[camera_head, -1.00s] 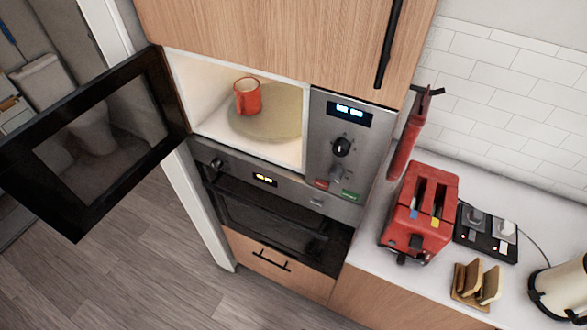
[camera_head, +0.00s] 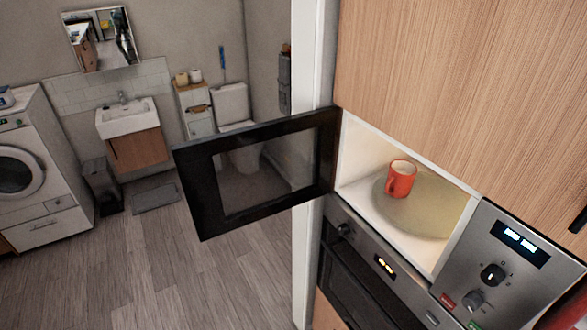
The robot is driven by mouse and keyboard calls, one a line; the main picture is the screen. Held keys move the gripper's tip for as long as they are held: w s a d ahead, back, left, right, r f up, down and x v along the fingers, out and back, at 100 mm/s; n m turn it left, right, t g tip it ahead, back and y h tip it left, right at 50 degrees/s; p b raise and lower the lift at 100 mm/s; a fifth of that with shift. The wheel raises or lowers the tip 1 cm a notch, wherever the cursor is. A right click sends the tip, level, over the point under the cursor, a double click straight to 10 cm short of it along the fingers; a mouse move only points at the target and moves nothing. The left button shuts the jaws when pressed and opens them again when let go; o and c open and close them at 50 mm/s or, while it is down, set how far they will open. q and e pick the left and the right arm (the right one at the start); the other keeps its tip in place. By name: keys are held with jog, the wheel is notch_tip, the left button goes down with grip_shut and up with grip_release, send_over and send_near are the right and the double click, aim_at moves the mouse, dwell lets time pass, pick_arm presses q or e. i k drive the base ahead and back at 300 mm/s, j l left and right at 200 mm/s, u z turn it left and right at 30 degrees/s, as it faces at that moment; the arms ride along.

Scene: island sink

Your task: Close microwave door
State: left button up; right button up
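The microwave door (camera_head: 205,190) is black-framed with a see-through window. It stands wide open, swung out to the left from its hinge at the left side of the microwave opening. The lit microwave cavity (camera_head: 362,150) is built into the wooden cabinet. A red mug (camera_head: 400,180) stands upright inside on the round turntable (camera_head: 425,212). The microwave's steel control panel (camera_head: 508,275) with a lit display and knobs is to the right of the cavity. Neither of my grippers shows in the head view.
An oven (camera_head: 350,275) sits below the microwave. A white door frame (camera_head: 308,200) stands behind the open door. Wooden floor (camera_head: 170,260) is clear at the lower left. Farther back are a washing machine (camera_head: 35,165), a sink (camera_head: 126,118) and a toilet (camera_head: 230,103).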

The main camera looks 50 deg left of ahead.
aim_at(193, 160)
jog(key=j+z, duration=0.25)
jog(key=j, duration=0.15)
jog(key=k+j+z, duration=0.1)
jog(key=j+z, duration=0.15)
jog(key=j, duration=0.15)
jog(key=k+j+z, duration=0.1)
jog(key=j+z, duration=0.15)
jog(key=j, duration=0.15)
